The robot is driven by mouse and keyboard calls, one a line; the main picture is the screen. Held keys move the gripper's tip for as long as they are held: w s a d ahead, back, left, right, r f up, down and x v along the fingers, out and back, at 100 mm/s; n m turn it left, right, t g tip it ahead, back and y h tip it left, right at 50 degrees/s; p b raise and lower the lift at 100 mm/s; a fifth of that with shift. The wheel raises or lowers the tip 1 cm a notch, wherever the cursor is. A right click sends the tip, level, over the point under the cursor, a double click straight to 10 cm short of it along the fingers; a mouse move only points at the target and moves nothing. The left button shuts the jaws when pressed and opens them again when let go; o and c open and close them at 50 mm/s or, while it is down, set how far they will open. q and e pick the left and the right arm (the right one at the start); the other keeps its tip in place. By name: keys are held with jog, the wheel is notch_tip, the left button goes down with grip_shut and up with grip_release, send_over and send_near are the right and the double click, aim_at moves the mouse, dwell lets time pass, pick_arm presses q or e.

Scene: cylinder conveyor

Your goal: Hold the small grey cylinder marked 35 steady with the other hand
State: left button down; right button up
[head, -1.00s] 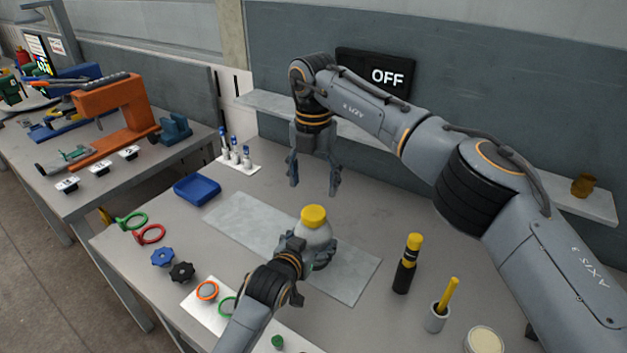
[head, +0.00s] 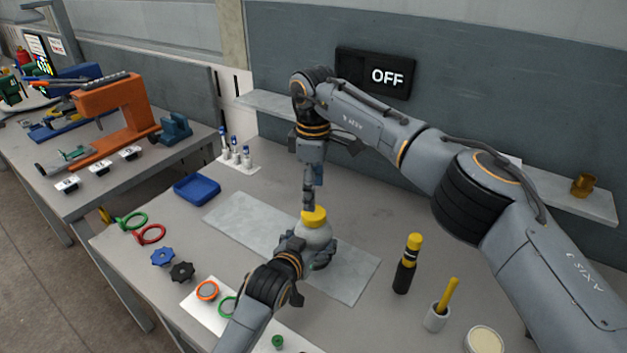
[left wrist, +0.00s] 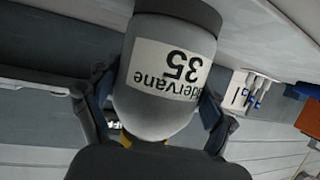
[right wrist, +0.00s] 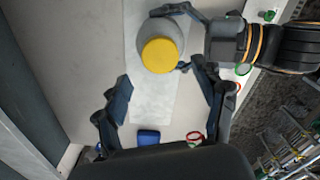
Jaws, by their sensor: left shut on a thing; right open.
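The small grey cylinder marked 35 (head: 319,236) stands upright on the pale mat, with a yellow cap (head: 313,216) on top. The left wrist view shows its body and label (left wrist: 168,70) upside down between the fingers. My left gripper (head: 307,250) is shut around the cylinder's side; the fingers partly hide it. My right gripper (head: 310,195) points down just above or behind the yellow cap. In the right wrist view the right fingers (right wrist: 160,100) are spread and empty, with the yellow cap (right wrist: 161,56) beyond them.
The pale mat (head: 240,221) lies under the cylinder. A blue tray (head: 197,189) and red and green rings (head: 150,234) are at the left. A black-and-yellow bottle (head: 406,265) and a grey cup (head: 436,318) stand at the right. A sign (head: 388,76) reads OFF.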

send_over(314, 237)
jog(key=w, duration=0.4)
jog(key=f, duration=0.6)
jog(key=shift+s, duration=0.25)
jog(key=shift+c, duration=0.2)
